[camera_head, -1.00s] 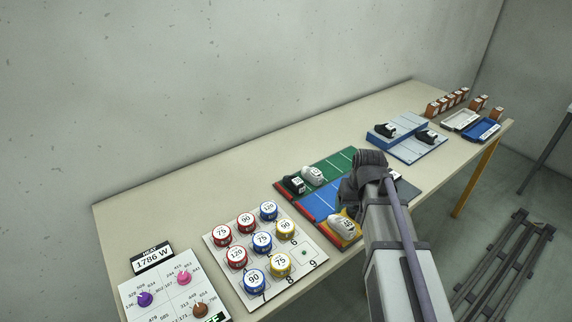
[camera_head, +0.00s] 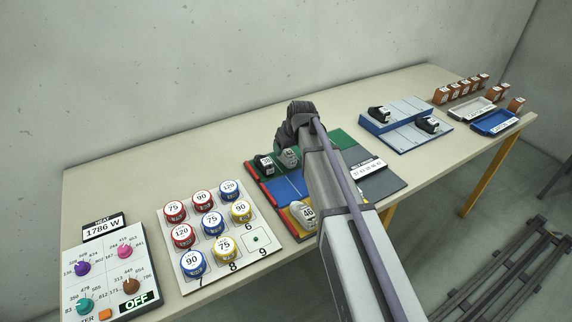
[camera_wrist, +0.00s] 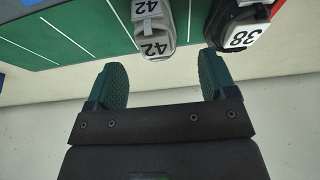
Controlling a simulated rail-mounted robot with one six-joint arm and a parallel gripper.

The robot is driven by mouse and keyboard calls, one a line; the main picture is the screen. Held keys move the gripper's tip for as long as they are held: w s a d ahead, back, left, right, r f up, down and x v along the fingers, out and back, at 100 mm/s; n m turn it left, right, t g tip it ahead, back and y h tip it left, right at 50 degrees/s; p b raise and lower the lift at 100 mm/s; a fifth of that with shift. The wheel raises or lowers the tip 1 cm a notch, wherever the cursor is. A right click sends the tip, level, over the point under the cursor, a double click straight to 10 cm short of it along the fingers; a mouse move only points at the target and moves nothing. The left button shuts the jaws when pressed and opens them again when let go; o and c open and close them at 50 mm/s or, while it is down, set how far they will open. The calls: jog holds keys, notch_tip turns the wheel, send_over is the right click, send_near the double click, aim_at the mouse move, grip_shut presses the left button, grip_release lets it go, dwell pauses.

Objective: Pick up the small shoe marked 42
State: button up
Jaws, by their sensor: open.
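The small grey shoe marked 42 (camera_head: 289,158) stands on the green lane of the sorting board (camera_head: 386,184), beside a black shoe (camera_head: 264,165). In the wrist view the grey shoe (camera_wrist: 152,28) shows its 42 labels at the top, and the black shoe marked 38 (camera_wrist: 238,26) is to its right. My gripper (camera_wrist: 162,75) is open and empty. Its fingers are apart, and the grey shoe lies beyond the gap between them, slightly left of its middle. In the head view my gripper (camera_head: 294,128) is just behind the grey shoe and hides part of that area.
A pale shoe marked 46 (camera_head: 303,213) is on the yellow lane. Round numbered tins (camera_head: 212,222) stand on a white board to the left, beside a knob panel (camera_head: 110,275). A blue stand with black shoes (camera_head: 405,128) is at the right. The bare table behind is free.

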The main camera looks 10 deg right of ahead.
aim_at(288, 151)
jog(key=b+x, duration=0.5)
jog(key=shift+d+f, duration=0.15)
jog(key=shift+f, duration=0.1)
jog(key=shift+r, duration=0.25)
jog(key=c, duration=1)
